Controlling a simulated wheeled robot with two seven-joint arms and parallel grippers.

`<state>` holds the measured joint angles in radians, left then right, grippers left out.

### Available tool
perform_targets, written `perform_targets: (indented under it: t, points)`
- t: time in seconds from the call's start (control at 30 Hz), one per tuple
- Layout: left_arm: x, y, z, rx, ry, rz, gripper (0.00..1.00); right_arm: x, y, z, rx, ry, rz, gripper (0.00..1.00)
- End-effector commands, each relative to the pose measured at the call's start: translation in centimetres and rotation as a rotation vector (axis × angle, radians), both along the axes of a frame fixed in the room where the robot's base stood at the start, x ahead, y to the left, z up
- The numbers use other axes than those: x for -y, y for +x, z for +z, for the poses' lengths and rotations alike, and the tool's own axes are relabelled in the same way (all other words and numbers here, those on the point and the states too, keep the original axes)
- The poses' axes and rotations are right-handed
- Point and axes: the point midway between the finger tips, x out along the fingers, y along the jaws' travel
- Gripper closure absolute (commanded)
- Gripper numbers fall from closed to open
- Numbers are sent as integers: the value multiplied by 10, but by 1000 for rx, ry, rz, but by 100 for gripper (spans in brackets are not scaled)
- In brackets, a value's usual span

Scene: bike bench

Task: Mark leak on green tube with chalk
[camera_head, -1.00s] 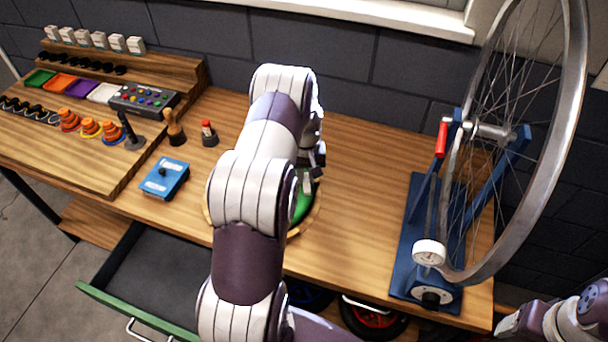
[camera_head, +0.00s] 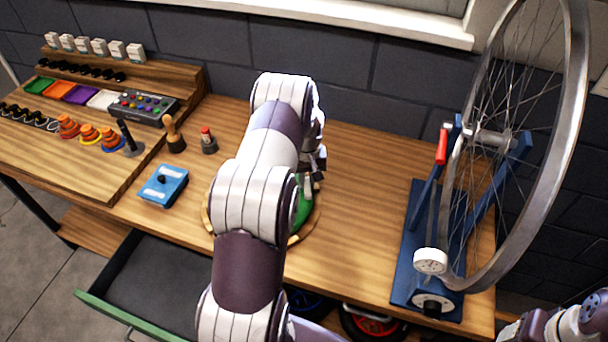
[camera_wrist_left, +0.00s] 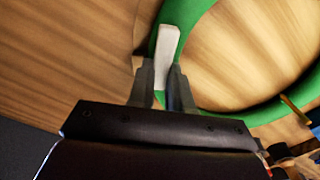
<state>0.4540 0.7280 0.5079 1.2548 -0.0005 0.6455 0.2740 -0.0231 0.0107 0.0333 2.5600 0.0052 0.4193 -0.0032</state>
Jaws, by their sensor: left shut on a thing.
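The green tube (camera_wrist_left: 197,22) is a ring lying on a round wooden tray (camera_head: 318,214). In the head view most of the tube (camera_head: 302,212) is hidden behind my left arm. My left gripper (camera_wrist_left: 160,85) is shut on a pale stick of chalk (camera_wrist_left: 167,42), which shows over the tube's green band in the left wrist view. Whether the chalk touches the tube I cannot tell. In the head view the left gripper (camera_head: 314,178) is small and partly hidden. Part of my right arm shows at the lower right corner, but its fingers do not show.
A blue box (camera_head: 164,184), a wooden-handled tool (camera_head: 174,135) and a red-topped holder (camera_head: 208,141) stand left of the tray. A wheel in a blue truing stand (camera_head: 415,240) is at right. A drawer (camera_head: 150,285) is open below.

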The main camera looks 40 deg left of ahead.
Motion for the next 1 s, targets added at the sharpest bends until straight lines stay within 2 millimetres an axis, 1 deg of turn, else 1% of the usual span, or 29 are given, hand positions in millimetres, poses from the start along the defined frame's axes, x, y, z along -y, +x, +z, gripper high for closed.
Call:
perform_targets:
  t: [0.03,0.17,0.4,0.5,0.57,1.0]
  points:
    - [4,-4,0,-8,-4,0,100,0,0,3,0,0,0,33]
    - [8,-9,0,-8,-4,0,100,0,0,5,0,0,0,33]
    - [8,-9,-1,-7,-3,0,100,0,0,5,0,0,0,33]
    - [8,-9,2,-5,-3,0,100,0,0,7,0,0,0,33]
    - [8,-9,7,-4,-3,0,100,0,0,10,0,0,0,33]
    - [7,-8,56,-4,-2,0,100,0,0,47,0,0,0,33]
